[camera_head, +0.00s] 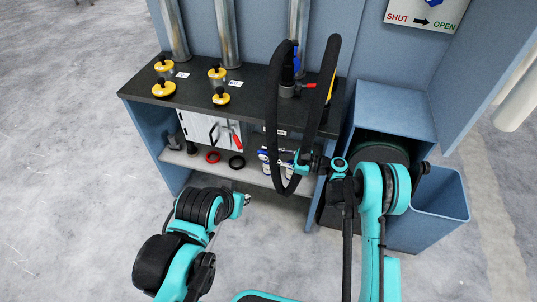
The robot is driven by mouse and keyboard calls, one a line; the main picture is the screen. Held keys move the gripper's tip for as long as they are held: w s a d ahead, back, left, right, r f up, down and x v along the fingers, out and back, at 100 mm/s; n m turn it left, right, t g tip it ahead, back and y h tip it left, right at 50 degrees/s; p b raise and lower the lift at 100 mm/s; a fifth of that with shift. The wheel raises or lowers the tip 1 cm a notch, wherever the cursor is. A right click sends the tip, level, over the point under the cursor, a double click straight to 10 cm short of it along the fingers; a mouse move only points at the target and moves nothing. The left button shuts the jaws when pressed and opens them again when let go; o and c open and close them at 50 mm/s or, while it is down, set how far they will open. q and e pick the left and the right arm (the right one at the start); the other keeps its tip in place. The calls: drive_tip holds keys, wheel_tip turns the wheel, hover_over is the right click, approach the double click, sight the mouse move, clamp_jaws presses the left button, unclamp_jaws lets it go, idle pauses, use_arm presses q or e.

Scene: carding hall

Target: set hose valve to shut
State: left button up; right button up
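A sign reading SHUT, an arrow and OPEN (424,16) is on the wall panel at the upper right. A blue part (434,2) above its arrow is cut off by the picture's top edge, so its setting cannot be told. A thick black hose (326,85) loops over the bench's right end and hangs down in front of it. My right gripper (301,163) is at the lower part of this loop, in front of the bench; whether it grips the hose is unclear. My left gripper (241,205) is low, in front of the bench and apart from it; its fingers are too small to read.
The dark bench top (200,105) carries yellow-and-black knobs (164,88) and a red-handled fitting (290,90). The shelf (215,165) below holds a white box (200,128), rings and bottles. A blue bin (440,205) stands at right. Floor at left is clear.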

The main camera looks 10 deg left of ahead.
clamp_jaws()
drive_tip(key=w, duration=0.3)
drive_tip(key=shift+w, duration=0.15)
drive_tip(key=o, duration=0.7)
unclamp_jaws()
drive_tip(key=shift+d, duration=0.1)
drive_tip(key=d, duration=1.2)
drive_tip(key=shift+s, duration=0.25)
